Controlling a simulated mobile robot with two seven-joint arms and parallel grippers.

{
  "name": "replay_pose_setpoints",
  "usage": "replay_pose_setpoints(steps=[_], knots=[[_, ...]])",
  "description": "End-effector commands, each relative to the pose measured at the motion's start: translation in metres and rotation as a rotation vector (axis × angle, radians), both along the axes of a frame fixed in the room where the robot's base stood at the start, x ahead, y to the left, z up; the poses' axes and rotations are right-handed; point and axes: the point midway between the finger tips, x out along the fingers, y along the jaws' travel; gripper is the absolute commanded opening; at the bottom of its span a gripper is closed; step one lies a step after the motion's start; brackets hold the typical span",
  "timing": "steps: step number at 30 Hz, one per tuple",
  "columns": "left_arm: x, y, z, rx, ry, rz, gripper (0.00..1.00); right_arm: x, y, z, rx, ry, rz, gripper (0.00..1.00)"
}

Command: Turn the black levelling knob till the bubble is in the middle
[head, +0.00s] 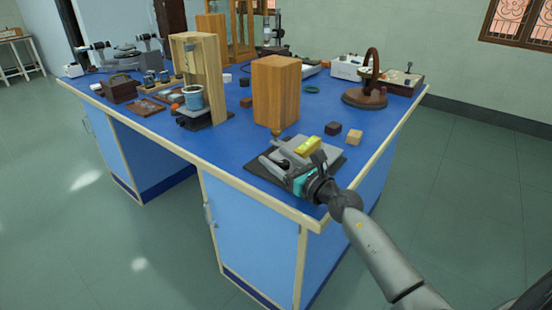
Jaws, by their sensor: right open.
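A yellow block (307,146), which looks like a level, sits on a grey plate (294,144) near the right front corner of the blue bench. The bubble is too small to make out. My right gripper (269,154) reaches in from the lower right and is open over the plate's front part, its fingers pointing left. A small dark part (318,158) shows beside the gripper, just in front of the yellow block; I cannot tell whether it is the black levelling knob. The gripper hides part of the plate. My left gripper is not in view.
A tall wooden box (275,92) stands just behind the plate. A dark block (333,128) and a light wooden block (354,137) lie to the right. A wooden stand with a blue pot (194,98) is at left. The bench's front edge (230,180) is close.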

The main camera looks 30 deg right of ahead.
Motion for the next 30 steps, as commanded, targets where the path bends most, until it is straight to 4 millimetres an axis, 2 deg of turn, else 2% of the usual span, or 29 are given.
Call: replay_pose_setpoints(steps=[4, 13, 30], knots=[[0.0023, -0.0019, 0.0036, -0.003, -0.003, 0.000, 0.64, 0.0067, 0.0013, 0.0001, 0.001, 0.000, 0.001, 0.64], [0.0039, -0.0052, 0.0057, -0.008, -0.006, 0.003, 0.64, 0.0077, 0.0015, 0.0001, 0.001, 0.001, 0.001, 0.64], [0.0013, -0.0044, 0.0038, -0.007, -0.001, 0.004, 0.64, 0.0074, 0.0012, 0.0001, 0.000, 0.001, 0.001, 0.01]])
